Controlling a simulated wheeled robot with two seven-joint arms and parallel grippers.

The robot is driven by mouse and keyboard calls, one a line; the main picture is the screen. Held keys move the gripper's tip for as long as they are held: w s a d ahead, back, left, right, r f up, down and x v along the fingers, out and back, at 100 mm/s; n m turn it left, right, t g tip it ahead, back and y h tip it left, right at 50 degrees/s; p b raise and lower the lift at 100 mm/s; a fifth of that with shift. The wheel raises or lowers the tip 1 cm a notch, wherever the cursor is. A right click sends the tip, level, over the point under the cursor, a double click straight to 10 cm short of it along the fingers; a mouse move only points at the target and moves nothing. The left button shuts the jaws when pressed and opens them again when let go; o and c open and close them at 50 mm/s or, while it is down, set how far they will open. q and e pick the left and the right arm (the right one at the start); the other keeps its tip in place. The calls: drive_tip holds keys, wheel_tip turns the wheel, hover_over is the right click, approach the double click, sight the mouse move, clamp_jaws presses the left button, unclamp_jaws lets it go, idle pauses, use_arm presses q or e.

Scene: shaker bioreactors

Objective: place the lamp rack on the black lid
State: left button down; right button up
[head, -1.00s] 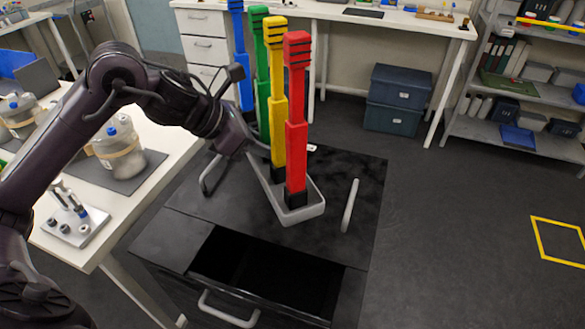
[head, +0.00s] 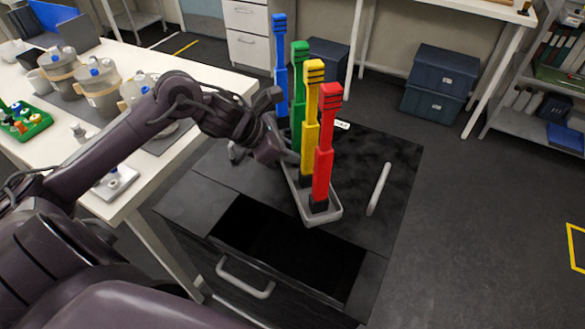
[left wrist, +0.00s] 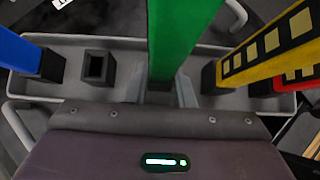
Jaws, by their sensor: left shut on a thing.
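The lamp rack is a long grey tray (head: 322,218) carrying upright blue (head: 281,75), green (head: 298,95), yellow (head: 311,120) and red (head: 324,150) lamps. In the left wrist view the tray (left wrist: 215,100) has an empty socket (left wrist: 97,68) between blue and green. My left gripper (head: 284,158) reaches in from the left and is shut on the rack at the foot of the green lamp (left wrist: 180,35). The rack is over the black lid (head: 365,158), between its handles; I cannot tell whether it touches. My right gripper is out of view.
A pale lid handle (head: 378,188) stands close right of the rack. A dark opening (head: 285,245) lies in front, with a front handle (head: 245,280). The white bench (head: 165,165) at left holds vessels (head: 98,90). Floor at right is clear.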

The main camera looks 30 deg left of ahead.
sight(293, 169)
use_arm(q)
drive_tip(key=shift+w+f, duration=0.1)
drive_tip(key=shift+f, duration=2.7)
drive_tip(key=shift+f, duration=0.1)
drive_tip(key=c, duration=1.2)
unclamp_jaws()
drive_tip(key=shift+f, duration=0.1)
drive_tip(key=shift+c, duration=0.2)
